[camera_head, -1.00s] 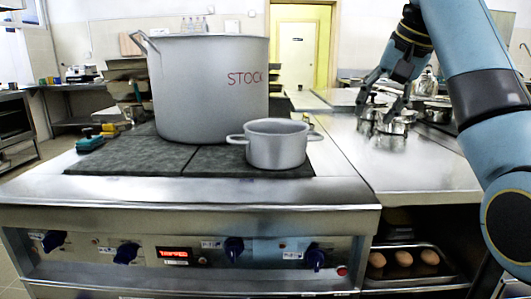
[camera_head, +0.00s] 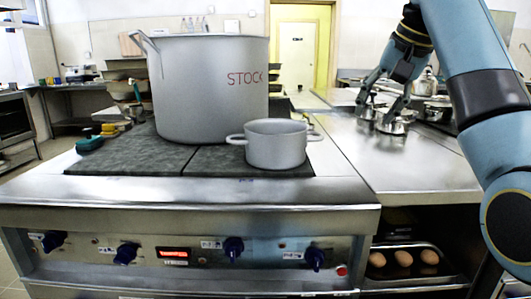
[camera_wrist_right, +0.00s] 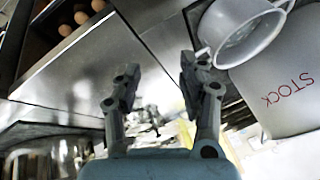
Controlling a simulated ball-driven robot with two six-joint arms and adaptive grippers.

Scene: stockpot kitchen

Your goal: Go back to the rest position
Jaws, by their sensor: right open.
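My right gripper (camera_head: 378,108) is open above the steel counter to the right of the stove, with its fingers pointing down. Small shiny metal items (camera_head: 392,125) stand on the counter at its fingertips; I cannot tell whether they touch. In the right wrist view the two fingers (camera_wrist_right: 158,92) are spread apart with nothing held between them. The large stockpot (camera_head: 205,90), marked STOCK, stands on the stove, apart from the gripper. A smaller two-handled pot (camera_head: 276,144) stands in front of it to the right. My left gripper is not in view.
A steel counter (camera_head: 415,170) adjoins the stove, and its front part is clear. A tray (camera_head: 440,273) with several brown eggs or buns sits on the shelf below. A green and a yellow item (camera_head: 90,144) lie at the stove's left edge. The small pot also shows in the right wrist view (camera_wrist_right: 235,35).

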